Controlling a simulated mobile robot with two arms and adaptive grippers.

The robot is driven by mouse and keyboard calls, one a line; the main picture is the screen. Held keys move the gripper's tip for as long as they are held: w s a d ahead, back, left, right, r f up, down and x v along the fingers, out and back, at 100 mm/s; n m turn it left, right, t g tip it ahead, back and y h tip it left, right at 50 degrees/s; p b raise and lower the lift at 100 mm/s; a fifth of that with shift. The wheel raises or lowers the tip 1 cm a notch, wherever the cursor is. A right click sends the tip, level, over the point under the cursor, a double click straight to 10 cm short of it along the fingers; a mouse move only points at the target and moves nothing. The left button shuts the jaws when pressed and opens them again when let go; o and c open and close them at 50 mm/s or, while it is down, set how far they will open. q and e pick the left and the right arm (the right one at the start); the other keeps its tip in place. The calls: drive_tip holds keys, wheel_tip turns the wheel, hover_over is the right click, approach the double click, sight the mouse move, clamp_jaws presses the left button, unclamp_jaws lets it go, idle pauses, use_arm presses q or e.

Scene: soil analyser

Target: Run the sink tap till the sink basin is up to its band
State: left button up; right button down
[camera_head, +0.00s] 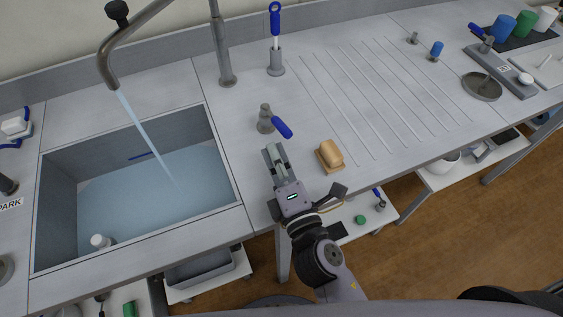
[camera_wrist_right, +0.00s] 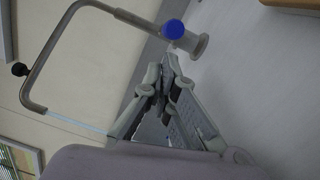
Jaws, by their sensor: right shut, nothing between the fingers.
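The sink basin (camera_head: 58,215) holds a wide pool of pale blue water (camera_head: 125,200). A stream (camera_head: 145,138) runs into it from the curved grey tap spout (camera_head: 107,70). A short dark blue band (camera_head: 141,156) shows on the basin's back wall, just above the waterline. The tap valve (camera_head: 265,118) stands right of the basin, its blue lever (camera_head: 282,129) pointing toward the front right. My right gripper (camera_head: 275,152) is shut and empty, just in front of the lever; contact cannot be told. The right wrist view shows the lever's blue end (camera_wrist_right: 173,29) beyond the fingertips (camera_wrist_right: 165,85). My left gripper is out of view.
A tan-topped brush or sponge block (camera_head: 330,154) lies right of my right gripper. A blue-handled tool stands in a grey holder (camera_head: 276,62) behind the valve. The grooved draining area (camera_head: 385,95) is clear.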

sight(277, 122)
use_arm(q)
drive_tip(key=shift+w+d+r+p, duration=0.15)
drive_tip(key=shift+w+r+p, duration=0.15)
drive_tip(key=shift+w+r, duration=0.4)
use_arm(e)
drive_tip(key=shift+x, duration=1.55)
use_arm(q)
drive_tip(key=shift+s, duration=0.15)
use_arm(e)
drive_tip(key=shift+d, duration=0.6)
drive_tip(key=shift+w+d+p, duration=0.15)
drive_tip(key=shift+d+p, duration=0.15)
drive_tip(key=shift+d, duration=0.25)
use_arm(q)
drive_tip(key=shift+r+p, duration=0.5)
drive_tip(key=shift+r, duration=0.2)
use_arm(e)
drive_tip(key=shift+w+d, duration=0.45)
drive_tip(key=shift+d, duration=0.35)
drive_tip(key=shift+w+d, duration=0.4)
drive_tip(key=shift+d, duration=0.4)
